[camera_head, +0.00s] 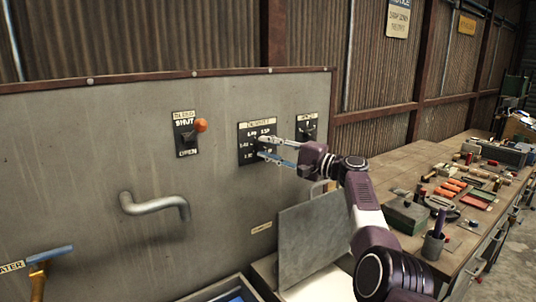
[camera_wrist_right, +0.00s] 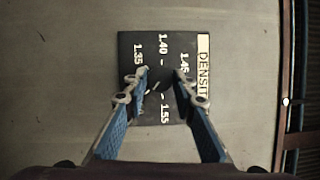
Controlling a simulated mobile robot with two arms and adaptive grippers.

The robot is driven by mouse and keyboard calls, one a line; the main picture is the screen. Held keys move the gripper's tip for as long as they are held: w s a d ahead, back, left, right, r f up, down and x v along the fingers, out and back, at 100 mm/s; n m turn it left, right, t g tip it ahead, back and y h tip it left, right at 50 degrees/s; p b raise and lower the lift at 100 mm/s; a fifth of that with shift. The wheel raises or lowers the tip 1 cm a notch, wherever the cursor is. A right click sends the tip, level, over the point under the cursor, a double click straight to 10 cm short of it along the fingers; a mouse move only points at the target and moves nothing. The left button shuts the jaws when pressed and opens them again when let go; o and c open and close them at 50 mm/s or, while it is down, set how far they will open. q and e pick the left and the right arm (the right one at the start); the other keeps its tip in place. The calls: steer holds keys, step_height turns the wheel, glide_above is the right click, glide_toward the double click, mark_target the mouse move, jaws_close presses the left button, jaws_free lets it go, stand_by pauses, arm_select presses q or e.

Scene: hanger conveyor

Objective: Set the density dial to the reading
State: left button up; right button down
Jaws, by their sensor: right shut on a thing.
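The density dial (camera_head: 244,152) is a black square plate with white numbers on the grey panel. In the right wrist view its plate (camera_wrist_right: 128,42) appears turned sideways, with 1.35, 1.40, 1.45 and 1.55 readable. Its dark knob (camera_wrist_right: 160,78) is at the plate's middle, and its pointer direction is hard to make out. My right gripper (camera_head: 264,147) reaches the dial from the right. In the right wrist view its fingertips (camera_wrist_right: 162,84) are on both sides of the knob, shut on it. The fingers hide part of the plate. My left gripper is not in view.
A shut/open switch (camera_head: 186,136) with an orange knob is left of the dial. Another small black dial (camera_head: 308,124) is just right. A bent grey pipe (camera_head: 155,205) sticks out below. A blue-handled valve (camera_head: 45,258) is lower left. A cluttered bench (camera_head: 395,165) stands right.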

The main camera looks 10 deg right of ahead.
steer(key=shift+a+f+m, duration=0.15)
steer(key=shift+f+m, duration=0.3)
steer(key=shift+m, duration=0.15)
steer(key=shift+t+y+b, duration=0.3)
steer(key=shift+b, duration=0.05)
steer(key=c, duration=1.9)
jaws_free()
steer(key=shift+s, duration=0.1)
steer(key=o, duration=0.3)
steer(key=shift+r, duration=0.1)
steer(key=shift+r+m, duration=0.15)
steer(key=shift+m, duration=0.15)
